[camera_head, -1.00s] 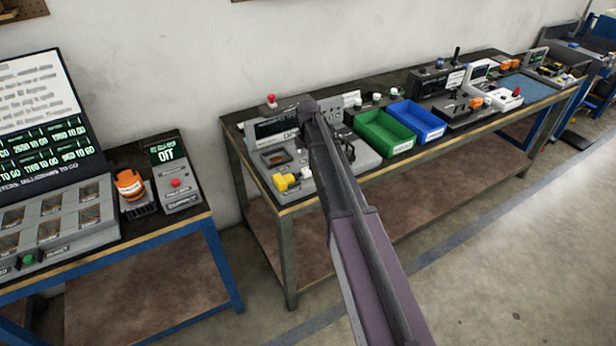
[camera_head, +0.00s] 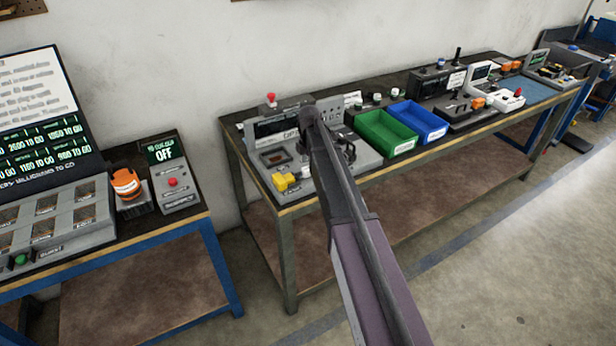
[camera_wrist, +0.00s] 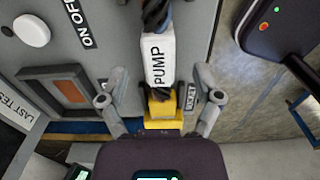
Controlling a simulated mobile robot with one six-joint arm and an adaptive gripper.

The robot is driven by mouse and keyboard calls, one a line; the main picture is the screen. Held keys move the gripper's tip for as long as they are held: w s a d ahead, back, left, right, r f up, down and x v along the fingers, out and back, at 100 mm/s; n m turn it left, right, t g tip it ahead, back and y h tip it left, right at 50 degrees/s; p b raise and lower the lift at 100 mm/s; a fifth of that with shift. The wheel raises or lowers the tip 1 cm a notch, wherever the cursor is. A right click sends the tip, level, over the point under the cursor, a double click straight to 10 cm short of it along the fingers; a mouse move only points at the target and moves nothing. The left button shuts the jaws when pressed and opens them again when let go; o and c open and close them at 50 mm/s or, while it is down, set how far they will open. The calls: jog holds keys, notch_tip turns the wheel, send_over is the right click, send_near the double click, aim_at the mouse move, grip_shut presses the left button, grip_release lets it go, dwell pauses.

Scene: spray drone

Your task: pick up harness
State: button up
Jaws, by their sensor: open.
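The piece I take for the harness is a white tag (camera_wrist: 158,62) marked PUMP, with a dark twisted cable (camera_wrist: 155,14) at its top end and a yellow-and-black connector (camera_wrist: 163,108) at its lower end. It lies over a grey test panel. My gripper (camera_wrist: 161,76) is open, with one finger on each side of the tag and nothing clamped between. I cannot tell how far above the tag the fingertips are. In the head view, the yellow part (camera_head: 285,181) shows at the panel's front left, and my arm hides part of the panel.
The grey panel has a white round knob (camera_wrist: 31,30) and a framed window (camera_wrist: 65,92). A green bin (camera_head: 383,134) and a blue bin (camera_head: 420,122) stand to its right. A separate bench at left holds an orange device (camera_head: 126,184) and a switch box (camera_head: 176,184).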

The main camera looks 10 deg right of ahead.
jog(key=shift+f+b, duration=0.85)
jog(key=shift+f, duration=0.3)
grip_shut()
